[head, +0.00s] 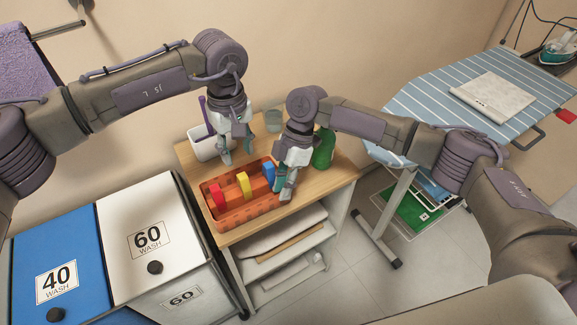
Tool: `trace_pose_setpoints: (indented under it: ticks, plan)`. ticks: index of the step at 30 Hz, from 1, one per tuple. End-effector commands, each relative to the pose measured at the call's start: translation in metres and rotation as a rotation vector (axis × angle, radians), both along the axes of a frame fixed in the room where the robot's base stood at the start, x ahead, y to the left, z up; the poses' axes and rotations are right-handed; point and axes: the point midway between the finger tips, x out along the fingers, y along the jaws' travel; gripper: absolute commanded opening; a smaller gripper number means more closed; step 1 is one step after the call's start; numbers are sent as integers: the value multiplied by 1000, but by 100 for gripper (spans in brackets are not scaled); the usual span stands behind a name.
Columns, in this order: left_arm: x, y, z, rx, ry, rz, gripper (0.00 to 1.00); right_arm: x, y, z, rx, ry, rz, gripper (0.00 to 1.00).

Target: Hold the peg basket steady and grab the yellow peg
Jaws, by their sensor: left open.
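The orange peg basket (262,212) stands on the wooden top of a small table. Inside it a red peg (217,196), the yellow peg (243,185) and a blue peg (268,172) stand in a row from left to right. My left gripper (238,158) is open and empty, pointing down above the back side of the basket, apart from the yellow peg. My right gripper (283,192) is at the basket's right end, with its fingers at the rim beside the blue peg. The fingers overlap the rim, so their grip on it is unclear.
A white container (203,146) with a purple item, a clear cup (273,120) and a green bottle (324,148) stand at the table's back. Laundry bins (150,215) are at left. A striped ironing board (440,95) is at right.

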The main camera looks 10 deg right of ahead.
Motion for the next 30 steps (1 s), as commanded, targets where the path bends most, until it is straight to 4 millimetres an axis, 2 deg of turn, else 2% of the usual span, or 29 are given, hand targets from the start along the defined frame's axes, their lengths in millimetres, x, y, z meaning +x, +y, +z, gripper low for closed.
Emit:
trace_pose_setpoints:
  ticks: [6,16,17,21,30]
  plan:
    - [0,0,0,0,0,0,42,-6,7,-19,1,1,0,23]
    - [0,0,0,0,0,0,42,-7,8,-23,1,0,0,23]
    - [0,0,0,0,0,0,42,-7,8,-23,1,0,0,21]
    - [0,0,0,0,0,0,42,-7,8,-23,1,1,-1,0]
    - [0,0,0,0,0,0,42,-7,8,-23,-1,2,-1,0]
